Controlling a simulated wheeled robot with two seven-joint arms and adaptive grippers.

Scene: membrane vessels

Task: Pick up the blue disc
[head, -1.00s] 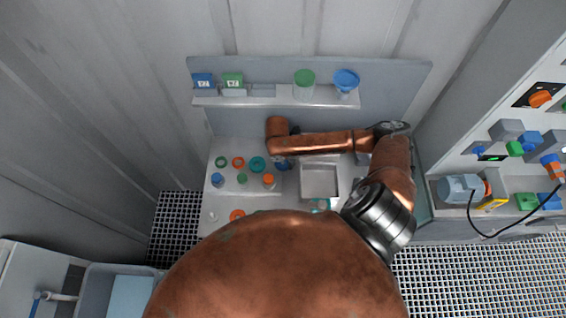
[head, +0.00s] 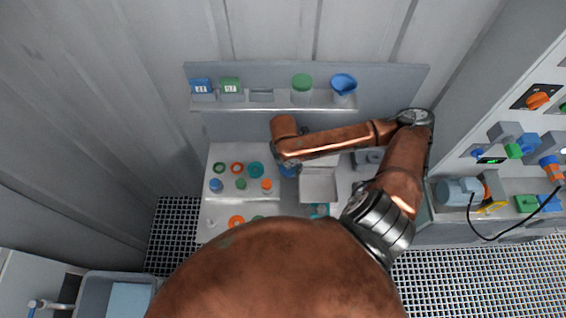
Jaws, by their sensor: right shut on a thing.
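The blue disc (head: 289,172) shows only as a small patch of blue under the end of my right arm, above the worktop. My right gripper (head: 285,166) is shut on it; the wrist hides the fingers and most of the disc. My left gripper is not in view.
Left of the gripper, a panel (head: 211,175) carries green, orange and teal rings and several small capped pieces. A grey square tray (head: 318,186) lies to the right. Behind, a shelf (head: 270,107) holds blue and green boxes, a green-topped cup (head: 302,83) and a blue funnel (head: 343,83).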

